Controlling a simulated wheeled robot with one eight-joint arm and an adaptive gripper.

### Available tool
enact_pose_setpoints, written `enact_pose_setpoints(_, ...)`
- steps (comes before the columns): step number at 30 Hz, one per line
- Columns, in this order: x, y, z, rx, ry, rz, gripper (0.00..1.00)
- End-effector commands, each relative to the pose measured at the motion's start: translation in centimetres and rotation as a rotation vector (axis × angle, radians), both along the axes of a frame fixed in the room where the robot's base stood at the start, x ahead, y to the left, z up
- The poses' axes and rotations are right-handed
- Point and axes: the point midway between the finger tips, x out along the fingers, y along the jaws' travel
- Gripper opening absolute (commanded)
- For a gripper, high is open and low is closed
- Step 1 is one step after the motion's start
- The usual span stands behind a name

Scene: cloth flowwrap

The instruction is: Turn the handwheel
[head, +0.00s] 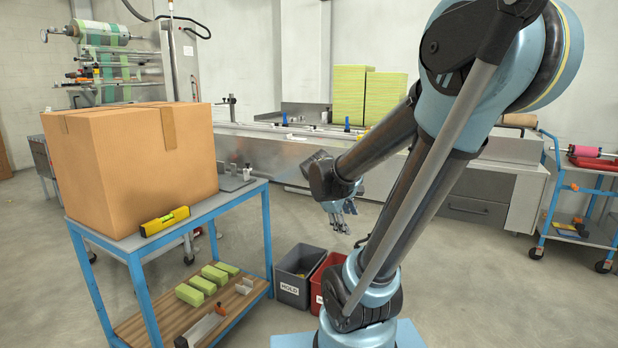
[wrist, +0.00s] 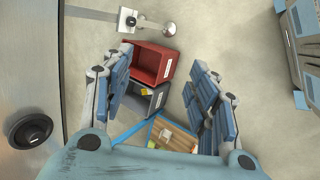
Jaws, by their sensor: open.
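A round black handwheel (wrist: 30,131) with a raised hub shows at the left of the wrist view, against a flat steel machine face. I cannot make it out in the head view, where my arm covers part of the machine. My gripper (head: 341,215) hangs in front of the steel machine, pointing down. In the wrist view my gripper (wrist: 160,88) is open, with nothing between its blue-padded fingers. The handwheel is to the left of the fingers and apart from them.
A red bin (wrist: 151,63) and a grey bin (head: 291,278) stand on the floor below my gripper. A blue cart (head: 267,225) with a large cardboard box (head: 140,165) is at the left. Another blue cart (head: 545,222) is at the far right.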

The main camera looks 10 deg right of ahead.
Motion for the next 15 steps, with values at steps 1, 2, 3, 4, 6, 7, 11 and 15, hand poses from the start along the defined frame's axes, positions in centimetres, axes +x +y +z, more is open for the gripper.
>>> enact_pose_setpoints(1,1.5,0.1,0.3,-0.049,0.006,0.051,0.54)
enact_pose_setpoints(2,2.3,0.1,0.5,-0.082,0.012,0.082,0.54)
enact_pose_setpoints(3,3.4,0.1,0.8,-0.127,0.02,0.123,0.54)
enact_pose_setpoints(4,4.1,0.1,1.0,-0.16,0.025,0.154,0.54)
enact_pose_setpoints(6,6.0,0.2,1.4,-0.239,0.042,0.224,0.54)
enact_pose_setpoints(7,6.8,0.3,1.5,-0.273,0.048,0.253,0.54)
enact_pose_setpoints(11,10.1,1.0,2.2,-0.423,0.081,0.379,0.54)
enact_pose_setpoints(15,13.6,2.2,2.7,-0.591,0.123,0.504,0.54)
